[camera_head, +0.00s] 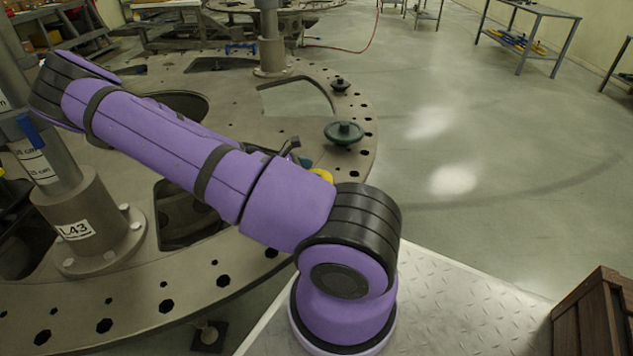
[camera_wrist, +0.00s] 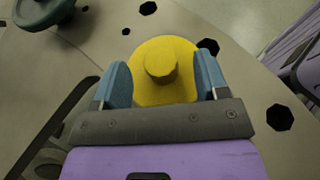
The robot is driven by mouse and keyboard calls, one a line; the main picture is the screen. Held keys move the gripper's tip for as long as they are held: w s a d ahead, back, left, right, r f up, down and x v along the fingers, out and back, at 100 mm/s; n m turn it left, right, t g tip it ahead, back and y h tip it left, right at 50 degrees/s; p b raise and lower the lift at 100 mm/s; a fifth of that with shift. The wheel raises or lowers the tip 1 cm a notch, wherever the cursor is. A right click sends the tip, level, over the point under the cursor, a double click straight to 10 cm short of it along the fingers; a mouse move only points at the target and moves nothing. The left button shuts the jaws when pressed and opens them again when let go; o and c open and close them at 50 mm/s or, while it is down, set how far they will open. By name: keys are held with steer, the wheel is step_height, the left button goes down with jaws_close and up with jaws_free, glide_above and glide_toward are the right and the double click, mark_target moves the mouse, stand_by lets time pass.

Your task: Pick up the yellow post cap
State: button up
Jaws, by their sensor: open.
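The yellow post cap (camera_wrist: 162,62) is a round disc with a raised knob in the middle. In the wrist view it sits on the turret plate (camera_wrist: 225,142), between the blue fingers of my gripper (camera_wrist: 164,85). The fingers are open, one on each side of the cap; I cannot tell whether they touch it. In the head view only a small yellow piece of the cap (camera_head: 322,175) shows behind my purple arm, and most of my gripper is hidden there.
A dark green round cap (camera_head: 344,132) stands on the plate beyond the yellow one, with a small black knob (camera_head: 340,85) farther back. The plate has several bolt holes and large cutouts. A grey post (camera_head: 80,220) rises at the left. A wooden crate (camera_head: 595,315) stands at the lower right.

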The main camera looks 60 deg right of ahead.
steer(key=shift+s+d+f, duration=0.15)
steer(key=shift+s+d, duration=0.1)
steer(key=shift+d, duration=0.1)
steer(key=c, duration=1.1)
